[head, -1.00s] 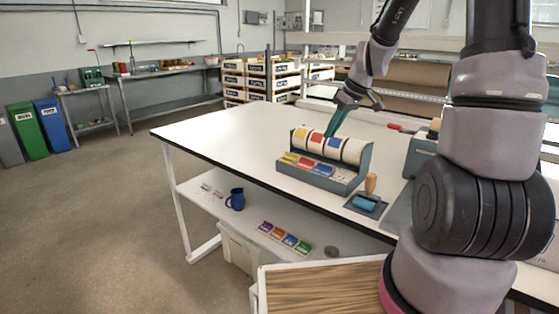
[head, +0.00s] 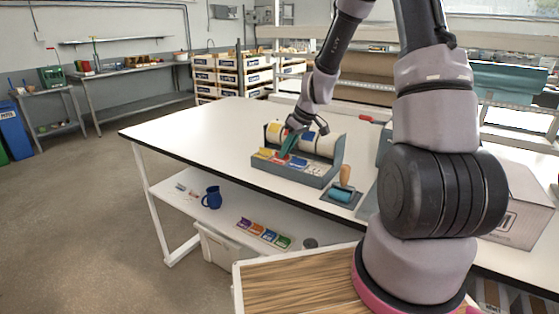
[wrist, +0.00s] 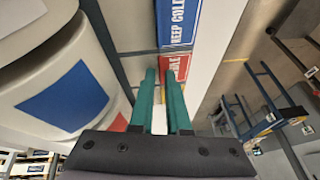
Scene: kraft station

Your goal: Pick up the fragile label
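The fragile label (wrist: 176,67) is a red label in the wrist view, its text only partly readable as "LE". It lies in the front tray of the grey label dispenser (head: 324,182), between a yellow label (head: 264,153) and a blue "KEEP COLD" label (wrist: 178,22). My gripper (head: 289,150) points down at the tray in front of the rolls. In the wrist view its two green fingers (wrist: 162,75) stand a narrow gap apart, with their tips at the red label and covering part of it. I cannot tell whether they touch it.
A blue roller with a wooden handle (head: 341,193) lies right of the dispenser. The left of the white table (head: 200,125) is clear. A blue mug (head: 212,197) and several coloured labels are on the lower shelf.

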